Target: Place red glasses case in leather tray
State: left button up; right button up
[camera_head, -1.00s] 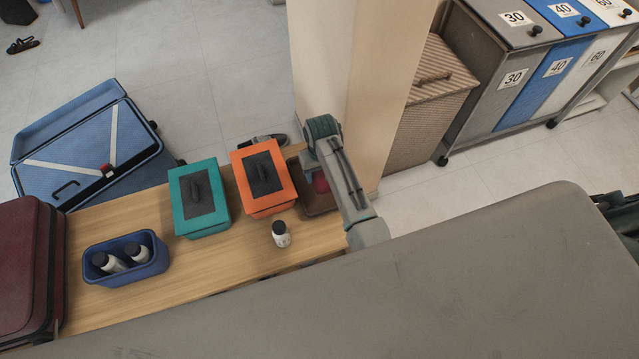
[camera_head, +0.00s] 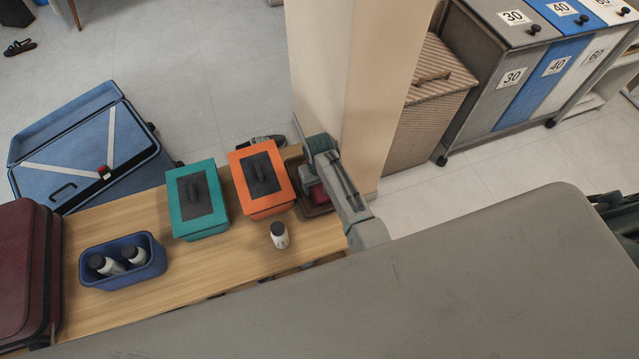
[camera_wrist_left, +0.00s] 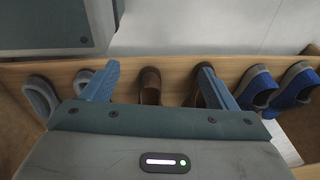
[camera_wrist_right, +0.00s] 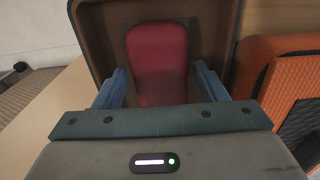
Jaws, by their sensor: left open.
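The red glasses case (camera_wrist_right: 158,60) lies within the walls of the brown leather tray (camera_wrist_right: 216,35) in the right wrist view. In the head view the case (camera_head: 319,195) shows partly under my right gripper (camera_head: 318,174), and the tray (camera_head: 318,211) is at the table's right end. My right gripper's fingers (camera_wrist_right: 160,84) stand open on both sides of the case, with gaps seen beside it. The lower end of the case is hidden by the gripper body. My left gripper (camera_wrist_left: 158,82) is open and empty, above a row of shoes.
An orange lidded box (camera_head: 285,204) stands right beside the tray, with a teal box (camera_head: 186,228) further left. A white bottle (camera_head: 279,236) stands in front. A blue bin (camera_head: 122,281) holds bottles. A pillar (camera_head: 350,80) rises behind the tray.

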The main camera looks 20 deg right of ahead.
aim_at(319, 186)
jog(key=shift+o, duration=0.7)
jog(key=shift+r, duration=0.35)
pick_arm(q)
jog(key=f, duration=0.1)
jog(key=s+f+p, duration=0.1)
jog(key=f, duration=0.1)
jog(key=shift+s+a, duration=0.3)
pick_arm(e)
notch_tip(319, 186, up, 12)
jog(key=shift+f, duration=0.15)
